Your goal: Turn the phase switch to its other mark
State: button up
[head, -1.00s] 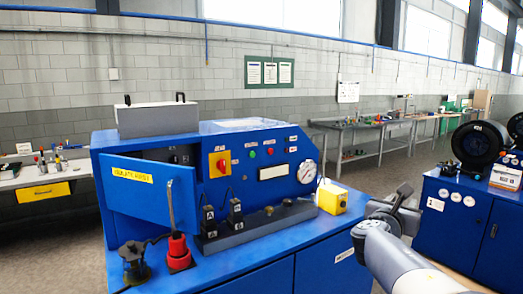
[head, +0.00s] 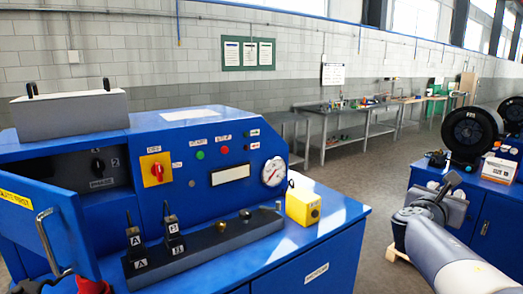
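The phase switch (head: 98,164) is a black knob on a dark panel inside the machine's left recess, with a "PHASE" label below it and a mark "2" to its right. Its other mark is not readable from here. The blue hinged door (head: 48,225) with a yellow label stands open in front of the recess and covers its left part.
A red and yellow rotary switch (head: 155,170) sits right of the recess. Two black levers marked A and B (head: 172,228) stand on the front ledge. A yellow box (head: 303,205) sits at the machine's right end. Floor shows to the right.

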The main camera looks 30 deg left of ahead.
aim_at(98, 166)
jog(key=i+u, duration=0.2)
jog(key=u, duration=0.15)
jog(key=i+u, duration=0.15)
jog(key=u, duration=0.25)
jog(key=i+l+u, duration=0.15)
jog(key=u, duration=0.2)
jog(key=i+u, duration=0.2)
jog(key=u, duration=0.25)
jog(key=i+u, duration=0.2)
jog(key=u, duration=0.2)
jog(key=i+l+u, duration=0.1)
jog(key=u, duration=0.35)
jog(key=i+l+u, duration=0.15)
jog(key=u, duration=0.25)
jog(key=i+l, duration=0.05)
jog(key=i, duration=0.05)
